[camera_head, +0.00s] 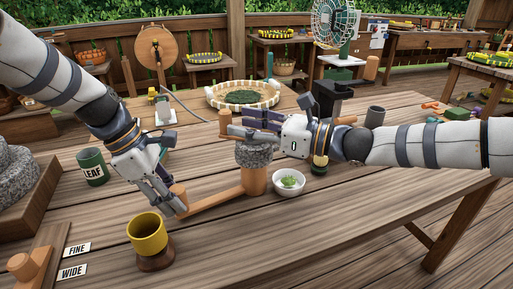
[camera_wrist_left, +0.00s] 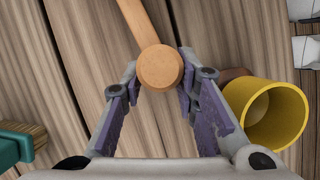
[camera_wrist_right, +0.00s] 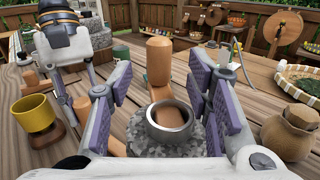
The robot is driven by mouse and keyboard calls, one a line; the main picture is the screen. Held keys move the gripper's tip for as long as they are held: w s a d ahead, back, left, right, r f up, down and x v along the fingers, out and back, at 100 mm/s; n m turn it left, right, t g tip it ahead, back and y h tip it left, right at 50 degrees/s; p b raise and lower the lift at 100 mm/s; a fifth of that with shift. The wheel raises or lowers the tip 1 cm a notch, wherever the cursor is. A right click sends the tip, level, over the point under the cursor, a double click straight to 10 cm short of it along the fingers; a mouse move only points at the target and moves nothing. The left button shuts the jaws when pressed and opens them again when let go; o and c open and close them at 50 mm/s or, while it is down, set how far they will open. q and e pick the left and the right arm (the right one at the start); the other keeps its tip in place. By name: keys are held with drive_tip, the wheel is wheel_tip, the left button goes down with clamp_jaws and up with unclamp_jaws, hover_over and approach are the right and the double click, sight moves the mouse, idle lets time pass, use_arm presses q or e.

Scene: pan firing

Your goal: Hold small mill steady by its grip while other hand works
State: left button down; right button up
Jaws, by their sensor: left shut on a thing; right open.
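The small mill is a grey stone cylinder (camera_head: 257,152) on a wooden base, with a long wooden grip arm (camera_head: 215,200) reaching left along the table. My left gripper (camera_head: 174,203) is shut on the round wooden end of this grip, which shows between the fingers in the left wrist view (camera_wrist_left: 160,66). My right gripper (camera_head: 248,121) is open just above the mill's top. In the right wrist view its fingers stand on either side of the stone top with a metal ring (camera_wrist_right: 170,122), and an upright wooden knob (camera_wrist_right: 159,60) stands beyond the ring.
A yellow cup (camera_head: 148,236) on a dark wooden foot stands close to my left gripper. A white bowl with green matter (camera_head: 289,182) sits right of the mill. A green LEAF tin (camera_head: 93,167), FINE and WIDE labels (camera_head: 76,250) and a woven tray (camera_head: 243,96) lie around.

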drive_tip(key=v, duration=1.9)
drive_tip(key=shift+d, duration=0.45)
drive_tip(key=shift+c, duration=0.2)
